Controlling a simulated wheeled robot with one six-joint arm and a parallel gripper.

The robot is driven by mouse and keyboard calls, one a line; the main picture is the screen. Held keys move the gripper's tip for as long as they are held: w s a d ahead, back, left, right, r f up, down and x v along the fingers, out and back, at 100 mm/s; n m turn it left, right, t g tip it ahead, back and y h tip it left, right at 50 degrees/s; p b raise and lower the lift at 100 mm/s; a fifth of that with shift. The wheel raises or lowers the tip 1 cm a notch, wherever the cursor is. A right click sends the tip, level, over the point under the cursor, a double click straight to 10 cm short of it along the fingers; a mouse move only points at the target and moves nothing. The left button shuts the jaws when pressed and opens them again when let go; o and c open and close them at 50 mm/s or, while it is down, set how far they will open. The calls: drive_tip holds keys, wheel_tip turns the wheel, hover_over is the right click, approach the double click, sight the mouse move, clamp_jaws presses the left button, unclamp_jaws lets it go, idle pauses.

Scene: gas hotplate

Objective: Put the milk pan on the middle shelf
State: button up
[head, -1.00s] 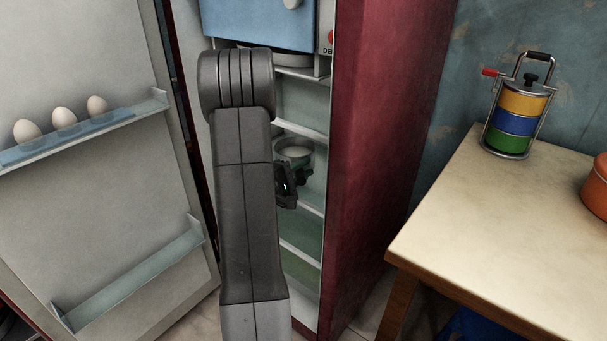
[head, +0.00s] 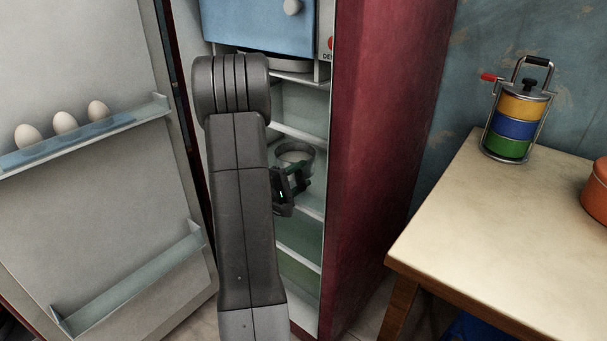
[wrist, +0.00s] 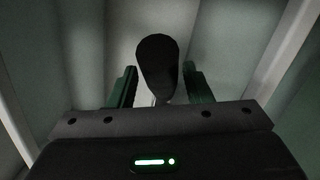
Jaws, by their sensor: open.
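The milk pan (head: 295,155), a small grey pan with a pale inside, stands upright inside the open fridge, on a shelf (head: 312,207) around mid-height. My gripper (head: 301,181) is in front of it, at its lower side in the head view. In the wrist view the pan's dark oval handle (wrist: 157,62) points towards the camera, between the two spread fingers of my gripper (wrist: 161,86). Gaps show on both sides of the handle. The jaws are open. My arm hides the left part of the shelves, and the pan's body is mostly hidden in the wrist view.
The red fridge side wall (head: 375,130) stands close on the right. The open fridge door (head: 110,200) with eggs (head: 65,122) is on the left. A blue freezer door (head: 262,25) is above. A table (head: 500,225) holds a stacked lunch box (head: 515,115) and an orange pot (head: 597,190).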

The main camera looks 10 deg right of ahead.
drive_tip(key=p+v, duration=0.1)
drive_tip(key=v, duration=0.9)
drive_tip(key=shift+s+a, duration=0.2)
drive_tip(key=shift+c, duration=0.4)
idle(1.6)
